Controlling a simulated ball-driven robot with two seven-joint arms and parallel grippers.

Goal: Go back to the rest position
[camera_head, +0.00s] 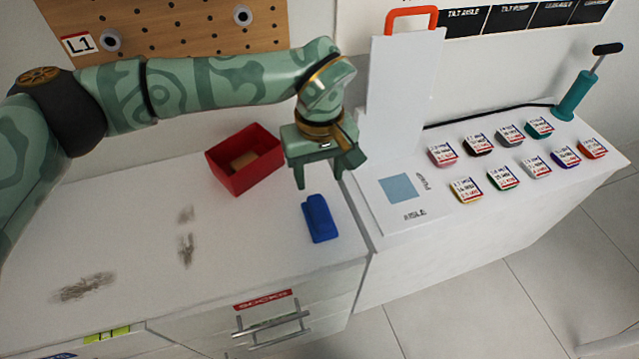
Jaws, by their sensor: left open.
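My left arm comes in from the left and reaches over the white counter (130,225). My left gripper (318,182) points down with its two fingers apart and nothing visible between them. It is above and just behind a blue block-like object (320,218) lying on the counter near its right end. A red open box (246,178) with a small brown item (243,161) inside stands left of the gripper. My right gripper is not in view.
A white stand with an orange handle (411,18) rises right of my gripper. Several small labelled tins (500,178) and a teal pump (576,97) are on the right-hand counter. Dark smudges (84,288) mark the left counter. A drawer handle (272,325) juts from the front.

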